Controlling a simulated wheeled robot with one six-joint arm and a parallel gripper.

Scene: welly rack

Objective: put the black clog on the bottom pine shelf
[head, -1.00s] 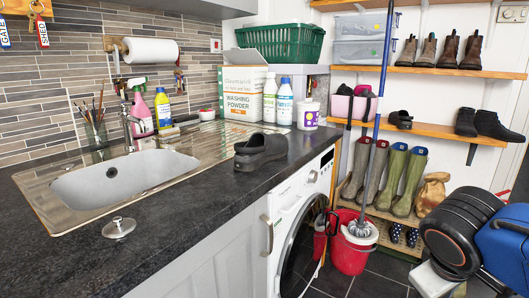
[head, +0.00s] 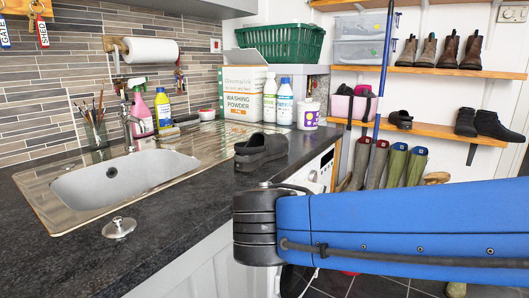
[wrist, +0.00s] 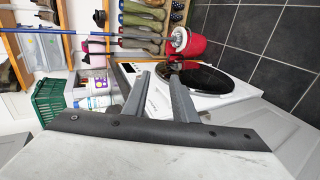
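The black clog (head: 260,150) sits on the dark worktop, right of the sink and near the front edge. I cannot make it out in the wrist view. The bottom pine shelf (wrist: 168,22) shows edge-on in the turned wrist view, with boots along it. In the head view my arm hides most of that shelf. My gripper (wrist: 158,74) is open and empty, its two fingers apart, with the washing machine beyond them. The gripper itself is out of the head view, where only my blue arm crosses the lower right.
A second dark clog (head: 400,119) is on the middle shelf (head: 440,130). The sink (head: 120,185), bottles and a washing powder box (head: 246,95) stand along the worktop. A red bucket with a mop (wrist: 188,40) is on the floor by the washing machine.

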